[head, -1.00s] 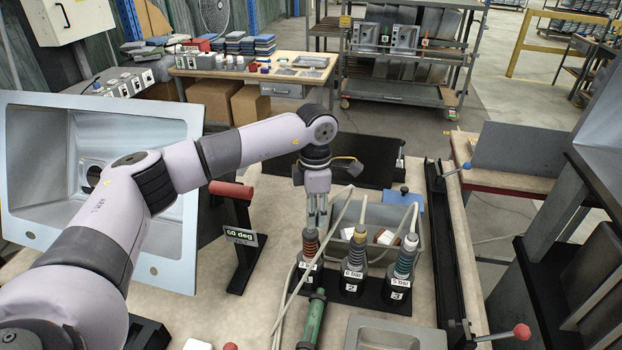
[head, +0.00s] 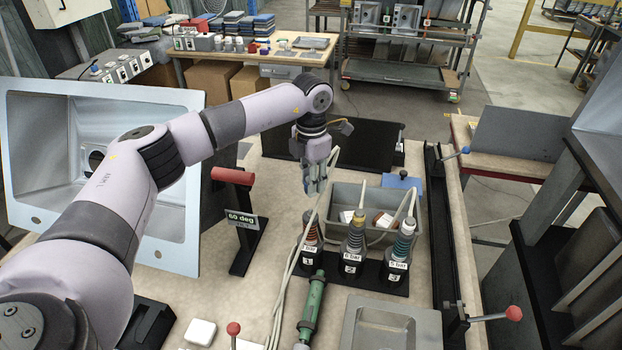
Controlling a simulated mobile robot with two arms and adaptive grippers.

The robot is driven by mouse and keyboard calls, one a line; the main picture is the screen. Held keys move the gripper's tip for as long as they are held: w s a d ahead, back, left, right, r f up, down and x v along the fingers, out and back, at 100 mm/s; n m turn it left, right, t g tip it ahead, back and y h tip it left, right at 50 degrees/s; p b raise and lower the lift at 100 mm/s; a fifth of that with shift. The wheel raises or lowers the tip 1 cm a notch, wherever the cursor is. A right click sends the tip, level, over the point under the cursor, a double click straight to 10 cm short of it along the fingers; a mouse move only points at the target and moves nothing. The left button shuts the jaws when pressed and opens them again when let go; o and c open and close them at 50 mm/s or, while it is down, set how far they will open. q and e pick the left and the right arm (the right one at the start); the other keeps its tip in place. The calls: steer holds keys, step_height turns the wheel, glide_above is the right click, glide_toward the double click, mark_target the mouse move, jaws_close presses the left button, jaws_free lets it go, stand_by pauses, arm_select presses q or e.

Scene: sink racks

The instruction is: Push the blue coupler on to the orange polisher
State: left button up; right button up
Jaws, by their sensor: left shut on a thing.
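My left gripper (head: 315,186) points down above post 1 (head: 310,229) of the black rack and is shut. A small bluish piece, apparently the blue coupler (head: 313,186), shows between its fingers, mostly hidden by them. A pale hose runs up beside the gripper. A green tool (head: 312,308) lies in front of the rack. I cannot make out an orange polisher. My right gripper is not in view.
A grey bin (head: 415,222) with white and brown pieces stands behind the rack. A red-topped stand (head: 234,177) marked 60 deg is at left, by a tilted steel sink (head: 150,120). A black rail (head: 440,220) edges the bench at right. A grey tray (head: 392,330) lies in front.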

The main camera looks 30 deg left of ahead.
mark_target(311, 209)
arm_select(q)
steer(key=shift+f+b, duration=1.65)
steer(key=shift+f, duration=1)
steer(key=shift+f+b, duration=0.15)
steer(key=shift+b, duration=0.15)
steer(key=shift+f+b, duration=1)
steer(key=shift+f, duration=0.45)
steer(key=o, duration=1.1)
steer(key=shift+o, duration=0.2)
